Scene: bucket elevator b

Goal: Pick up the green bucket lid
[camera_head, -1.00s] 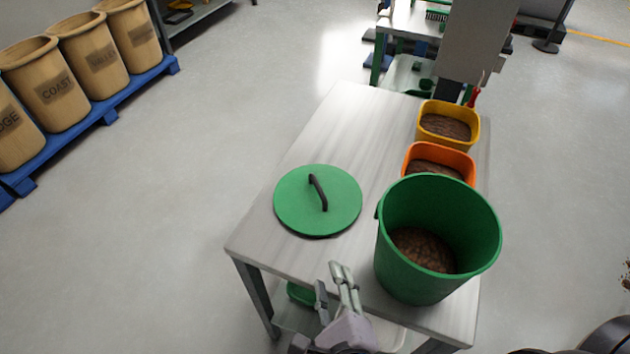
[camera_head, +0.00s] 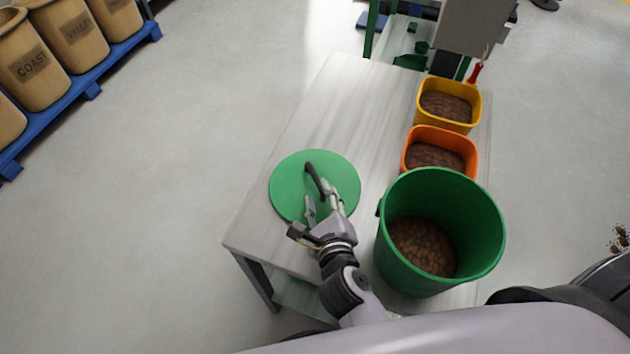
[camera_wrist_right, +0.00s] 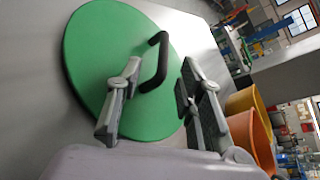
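The round green bucket lid (camera_head: 290,185) lies flat on the light table, with a black arched handle (camera_head: 315,178) on top. It also shows in the right wrist view (camera_wrist_right: 95,60), its handle (camera_wrist_right: 160,62) rising between the finger ends. My right gripper (camera_head: 322,200) is over the near right part of the lid, close to the handle. Its fingers are apart in the right wrist view (camera_wrist_right: 155,95), with nothing gripped. The green bucket (camera_head: 470,215) stands right of the lid, open, with brown contents. My left gripper is not in view.
An orange bin (camera_head: 468,148) and a yellow bin (camera_head: 450,88), both with brown contents, stand behind the bucket. The table (camera_head: 335,105) is clear behind the lid. Labelled tan barrels (camera_head: 75,35) stand on a blue pallet at the far left.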

